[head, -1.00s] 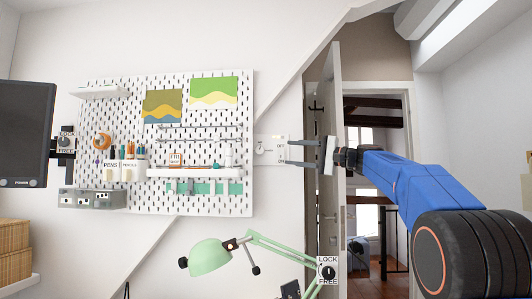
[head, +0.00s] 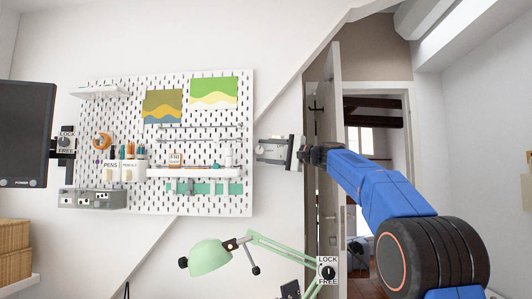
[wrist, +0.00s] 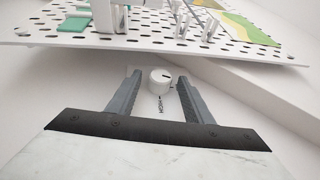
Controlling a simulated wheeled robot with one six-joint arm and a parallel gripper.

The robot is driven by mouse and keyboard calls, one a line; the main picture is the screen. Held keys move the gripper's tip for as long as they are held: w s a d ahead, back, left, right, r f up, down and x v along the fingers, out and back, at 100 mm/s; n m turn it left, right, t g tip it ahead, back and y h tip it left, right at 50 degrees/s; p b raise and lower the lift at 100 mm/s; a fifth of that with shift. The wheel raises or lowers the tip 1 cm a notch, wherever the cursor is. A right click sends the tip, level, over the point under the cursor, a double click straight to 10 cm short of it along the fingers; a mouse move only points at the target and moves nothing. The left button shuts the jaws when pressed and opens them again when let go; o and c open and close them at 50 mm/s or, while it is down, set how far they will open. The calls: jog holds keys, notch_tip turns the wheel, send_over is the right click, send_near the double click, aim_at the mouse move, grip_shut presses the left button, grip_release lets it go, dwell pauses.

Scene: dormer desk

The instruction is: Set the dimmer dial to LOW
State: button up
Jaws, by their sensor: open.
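The dimmer dial is a round white knob (wrist: 160,82) with a short dark mark on its face, on a pale wall plate (head: 257,139) beside the pegboard's right edge. A small label, seemingly HIGH, shows below the knob in the wrist view; the other labels are hidden or too small to read. My gripper (wrist: 159,78) is open, with one grey finger on each side of the knob and visible gaps between. In the head view my gripper (head: 262,149) reaches left to the plate and covers much of it. I cannot tell whether a finger touches the knob.
The white pegboard (head: 215,130) with shelves, pens and pictures is just left of the plate. A green lamp (head: 209,258) stands below. A LOCK/FREE knob (head: 327,271) is on its arm. An open door (head: 328,190) is behind my arm.

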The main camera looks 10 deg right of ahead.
jog(key=c, duration=1.1)
jog(key=shift+o, duration=0.2)
jog(key=shift+r+n+g+h, duration=0.3)
jog(key=shift+n+g+h, duration=0.1)
jog(key=shift+g+h, duration=0.25)
jog(key=shift+r+n+g+h, duration=0.25)
jog(key=shift+n+g+h, duration=0.15)
jog(key=shift+g+h, duration=0.45)
jog(key=shift+h, duration=0.1)
jog(key=o, duration=1.1)
jog(key=shift+c, duration=0.2)
